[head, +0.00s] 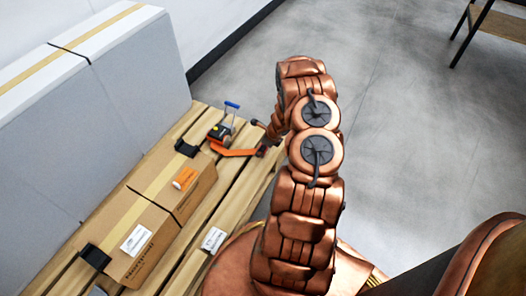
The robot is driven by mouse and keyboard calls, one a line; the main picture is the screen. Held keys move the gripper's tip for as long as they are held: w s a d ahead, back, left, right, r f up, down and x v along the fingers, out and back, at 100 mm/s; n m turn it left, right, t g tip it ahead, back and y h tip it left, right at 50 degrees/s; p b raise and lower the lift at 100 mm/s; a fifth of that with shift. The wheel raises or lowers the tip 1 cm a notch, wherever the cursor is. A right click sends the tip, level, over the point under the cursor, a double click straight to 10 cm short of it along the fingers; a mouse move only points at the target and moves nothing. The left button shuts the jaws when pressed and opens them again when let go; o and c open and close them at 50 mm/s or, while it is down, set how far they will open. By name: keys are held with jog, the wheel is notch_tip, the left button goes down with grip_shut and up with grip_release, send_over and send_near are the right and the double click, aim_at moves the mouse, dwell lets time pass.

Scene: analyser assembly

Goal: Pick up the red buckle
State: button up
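An orange-red piece (234,151), which looks like the red buckle, lies at the far right part of the wooden pallet (190,222). It is long and flat, and its right end meets the tip of my arm. My gripper (266,146) is small in the head view, low at the right end of this piece, and partly hidden behind my copper arm. I cannot tell whether its fingers are around the piece, touching it or only beside it, nor whether they are open.
A dark tool with a yellow part (217,131) and a blue-handled item (231,106) are just behind the orange-red piece. A taped cardboard box (150,215) with black corner clips lies nearer on the pallet. A large grey-white box (90,110) stands left. Open grey floor lies right.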

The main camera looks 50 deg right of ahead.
jog(key=shift+f, duration=0.25)
jog(key=shift+w, duration=0.1)
jog(key=shift+r, duration=0.1)
jog(key=c, duration=1.3)
